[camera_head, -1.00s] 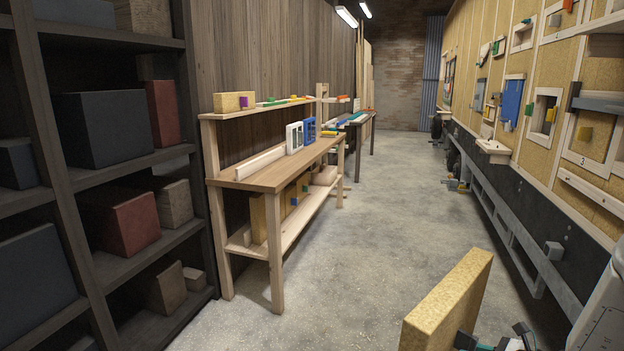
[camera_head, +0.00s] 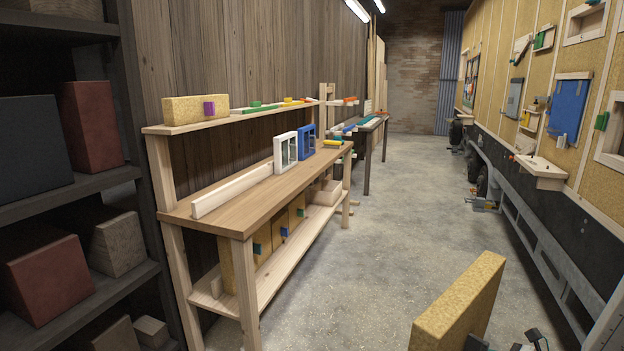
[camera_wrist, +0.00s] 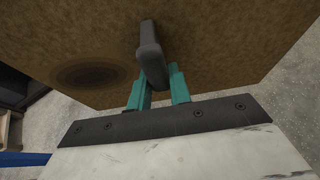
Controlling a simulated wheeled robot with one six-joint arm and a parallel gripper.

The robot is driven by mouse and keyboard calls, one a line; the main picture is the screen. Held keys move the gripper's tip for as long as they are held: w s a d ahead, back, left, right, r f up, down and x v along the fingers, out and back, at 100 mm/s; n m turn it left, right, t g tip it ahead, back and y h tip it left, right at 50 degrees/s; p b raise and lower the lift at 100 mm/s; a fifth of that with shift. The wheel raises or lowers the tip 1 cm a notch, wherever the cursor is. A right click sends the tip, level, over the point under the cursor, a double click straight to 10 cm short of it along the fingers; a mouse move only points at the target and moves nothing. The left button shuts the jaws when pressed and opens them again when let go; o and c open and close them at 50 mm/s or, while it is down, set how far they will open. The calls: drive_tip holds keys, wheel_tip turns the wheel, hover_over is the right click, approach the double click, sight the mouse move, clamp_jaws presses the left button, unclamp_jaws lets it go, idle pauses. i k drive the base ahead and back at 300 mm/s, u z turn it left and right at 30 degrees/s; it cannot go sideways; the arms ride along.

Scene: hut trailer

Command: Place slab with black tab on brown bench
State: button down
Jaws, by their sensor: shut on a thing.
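A yellow-tan slab (camera_head: 458,304) stands tilted at the bottom right of the head view. In the wrist view the slab (camera_wrist: 240,40) fills the top, with its black tab (camera_wrist: 150,50) pointing toward the camera. My gripper (camera_wrist: 160,82) is shut on the black tab with its teal fingers. Only a dark part of my gripper shows at the bottom edge of the head view. The brown bench (camera_head: 238,196) stands left of centre, ahead of and apart from the held slab.
On the bench are a long pale bar (camera_head: 232,192), a white frame (camera_head: 286,153) and a blue frame (camera_head: 307,141). Several slabs stand on its lower shelf (camera_head: 280,260). Dark shelving (camera_head: 135,170) is at left.

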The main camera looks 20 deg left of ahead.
sight(248, 200)
drive_tip(key=i, duration=0.9)
drive_tip(key=u, duration=1.5)
